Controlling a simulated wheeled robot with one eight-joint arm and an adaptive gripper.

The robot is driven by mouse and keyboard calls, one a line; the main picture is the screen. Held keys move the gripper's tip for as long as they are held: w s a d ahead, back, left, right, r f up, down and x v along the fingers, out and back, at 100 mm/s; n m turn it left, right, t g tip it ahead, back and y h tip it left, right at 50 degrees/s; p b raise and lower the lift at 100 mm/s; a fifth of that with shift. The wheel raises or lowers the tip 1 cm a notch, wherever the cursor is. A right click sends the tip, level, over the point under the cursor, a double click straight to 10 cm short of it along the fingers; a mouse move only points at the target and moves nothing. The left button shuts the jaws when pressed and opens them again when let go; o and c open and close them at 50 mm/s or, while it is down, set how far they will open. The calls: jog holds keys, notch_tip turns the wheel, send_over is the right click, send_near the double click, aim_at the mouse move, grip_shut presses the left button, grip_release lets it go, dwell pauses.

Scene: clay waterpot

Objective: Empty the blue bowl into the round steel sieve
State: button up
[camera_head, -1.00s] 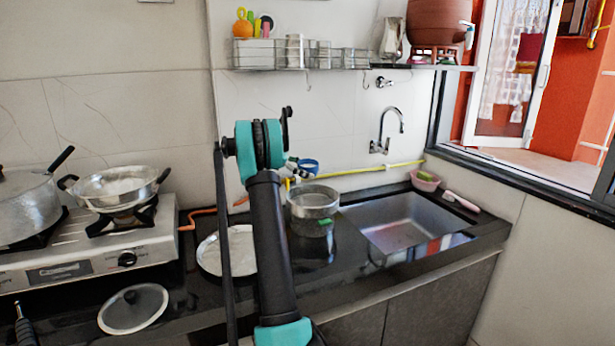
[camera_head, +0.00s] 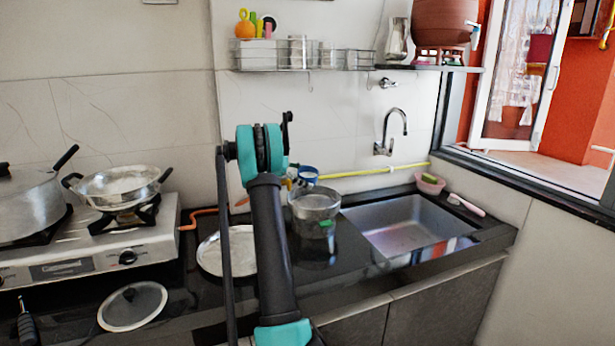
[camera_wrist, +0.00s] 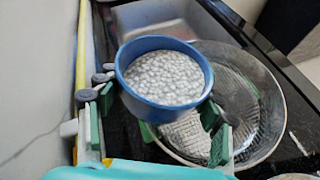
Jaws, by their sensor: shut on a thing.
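The blue bowl (camera_wrist: 126,82) is filled with pale, lumpy grains and looks about upright in the wrist view. It also shows in the head view (camera_head: 309,174), just above the back rim of the sieve. My gripper (camera_wrist: 160,112) is shut on the bowl, with green-padded fingers on either side. The round steel sieve (camera_wrist: 262,100) lies beneath and to the right of the bowl in the wrist view; the bowl hides part of it. In the head view the sieve (camera_head: 316,202) stands on the black counter. My arm mostly hides my gripper there.
The sink (camera_head: 405,232) is right of the sieve, with a tap (camera_head: 390,135) behind it. A round steel plate (camera_head: 236,258) lies to the left. A yellow hose (camera_head: 385,170) runs along the wall. A stove with pans (camera_head: 118,190) is far left.

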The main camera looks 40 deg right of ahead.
jog(key=shift+w+f+m+t, duration=0.15)
jog(key=shift+f+m+t, duration=0.35)
jog(key=shift+t, duration=0.1)
dwell(0.7)
jog(key=shift+r+m+t, duration=0.15)
jog(key=shift+m+t, duration=0.25)
dwell(0.5)
jog(key=shift+m+t, duration=0.4)
jog(key=shift+h, duration=0.3)
jog(key=shift+r+m+t, duration=0.1)
jog(key=shift+m+t, duration=0.3)
